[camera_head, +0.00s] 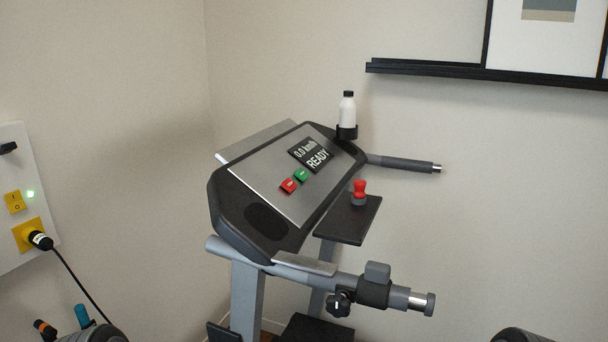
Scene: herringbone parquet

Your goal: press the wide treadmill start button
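The treadmill console (255,180) stands tilted in the middle of the view, with a silver panel. A green button (301,175) sits on the panel just below the display, and a red button (288,186) is beside it on the lower left. The markings on both buttons are too small to read. The dark display (311,155) reads "0.0 km/h" and "READY". Neither of my grippers can be seen. Dark rounded parts, probably of my arms, show only at the bottom left and bottom right edges, well apart from the console.
A white bottle (347,111) stands in a holder at the console's far corner. A red knob (359,188) is on a black shelf (345,219) to the right. Grey handlebars (400,163) stick out rightward. A wall panel (15,190) with a plugged cord is at left.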

